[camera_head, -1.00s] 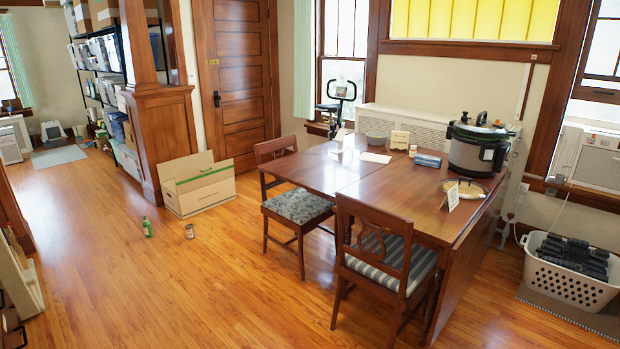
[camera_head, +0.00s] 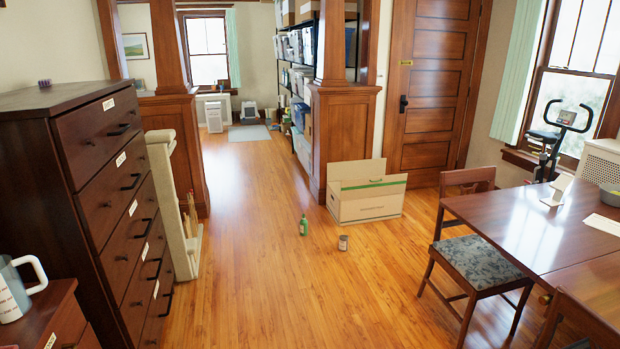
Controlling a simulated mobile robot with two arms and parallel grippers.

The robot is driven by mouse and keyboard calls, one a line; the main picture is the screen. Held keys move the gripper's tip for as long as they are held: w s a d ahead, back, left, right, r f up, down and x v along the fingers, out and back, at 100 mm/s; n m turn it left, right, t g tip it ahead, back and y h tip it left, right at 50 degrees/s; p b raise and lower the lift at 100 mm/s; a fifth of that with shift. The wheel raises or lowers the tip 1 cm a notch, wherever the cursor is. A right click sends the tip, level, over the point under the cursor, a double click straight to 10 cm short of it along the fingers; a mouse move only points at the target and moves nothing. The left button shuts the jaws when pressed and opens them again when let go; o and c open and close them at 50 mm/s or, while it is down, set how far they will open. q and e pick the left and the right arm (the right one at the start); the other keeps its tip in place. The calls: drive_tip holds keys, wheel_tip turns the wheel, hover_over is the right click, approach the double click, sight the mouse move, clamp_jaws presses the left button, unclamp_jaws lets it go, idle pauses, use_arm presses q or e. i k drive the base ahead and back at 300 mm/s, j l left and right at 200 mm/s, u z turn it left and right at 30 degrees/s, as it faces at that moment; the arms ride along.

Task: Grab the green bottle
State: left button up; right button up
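The green bottle (camera_head: 303,226) stands upright on the wooden floor, near the middle of the head view. A small can with a pale label (camera_head: 343,242) stands on the floor just to its right, apart from it. Neither of my grippers shows in the head view, so I cannot see their state. Nothing hides the bottle.
An open cardboard box (camera_head: 367,198) sits behind the bottle. A dark dresser (camera_head: 95,190) stands at left. A chair (camera_head: 480,262) and table (camera_head: 535,222) stand at right. The floor (camera_head: 270,290) in front of the bottle is clear.

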sight(304, 222)
drive_tip(key=i+j, duration=0.1)
drive_tip(key=i, duration=0.65)
drive_tip(key=i+j, duration=0.1)
drive_tip(key=i, duration=0.7)
drive_tip(key=i+z, duration=0.15)
drive_tip(key=i, duration=2.6)
drive_tip(key=l, duration=0.1)
